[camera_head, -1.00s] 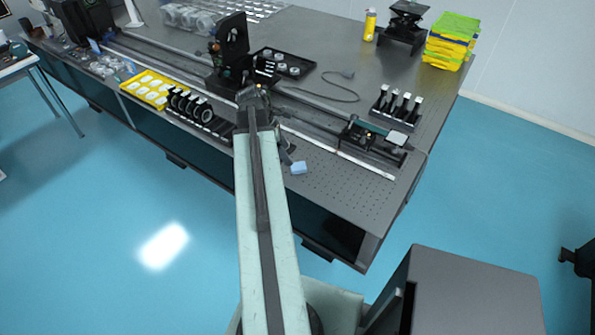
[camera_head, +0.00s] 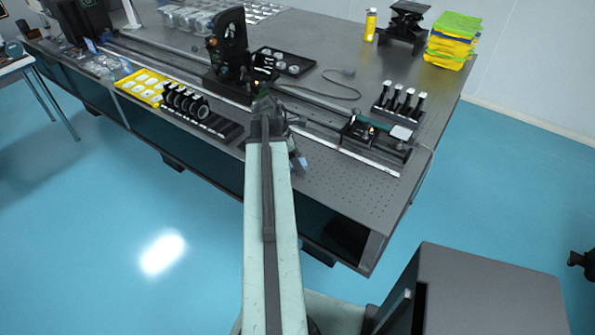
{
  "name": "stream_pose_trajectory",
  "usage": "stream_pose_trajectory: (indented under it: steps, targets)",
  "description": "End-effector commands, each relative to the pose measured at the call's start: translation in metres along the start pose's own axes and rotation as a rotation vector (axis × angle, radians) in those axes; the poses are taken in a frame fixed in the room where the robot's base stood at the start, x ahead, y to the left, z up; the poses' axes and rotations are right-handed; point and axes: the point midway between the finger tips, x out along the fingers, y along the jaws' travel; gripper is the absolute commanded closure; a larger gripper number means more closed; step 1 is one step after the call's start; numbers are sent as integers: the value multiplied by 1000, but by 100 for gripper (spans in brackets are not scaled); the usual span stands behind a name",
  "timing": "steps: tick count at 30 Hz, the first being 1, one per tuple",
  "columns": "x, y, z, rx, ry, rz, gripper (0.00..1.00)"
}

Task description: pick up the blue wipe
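The blue wipe (camera_head: 304,169) is a small light-blue piece near the front edge of the optical table (camera_head: 335,192). It shows just beyond the right side of my arm and is now partly covered by my gripper. My gripper (camera_head: 298,158) is small and dark here, right at the wipe. I cannot tell whether its fingers touch the wipe or whether they are open or shut.
A rail with optical mounts (camera_head: 372,133) runs behind the wipe. A row of black lens mounts (camera_head: 186,101) and a yellow tray (camera_head: 143,86) stand to the left. Black posts (camera_head: 398,98) stand to the right. The perforated front right tabletop is bare.

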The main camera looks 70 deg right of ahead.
Motion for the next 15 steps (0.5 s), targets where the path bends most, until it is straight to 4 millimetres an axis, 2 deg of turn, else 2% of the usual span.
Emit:
stream_pose_trajectory:
  steps: [3,4,10,15]
  targets:
    - [-2,0,0,0,1,0,35]
    - [-2,0,0,0,1,-1,40]
    - [-2,0,0,0,1,0,96]
    - [-2,0,0,-1,1,0,100]
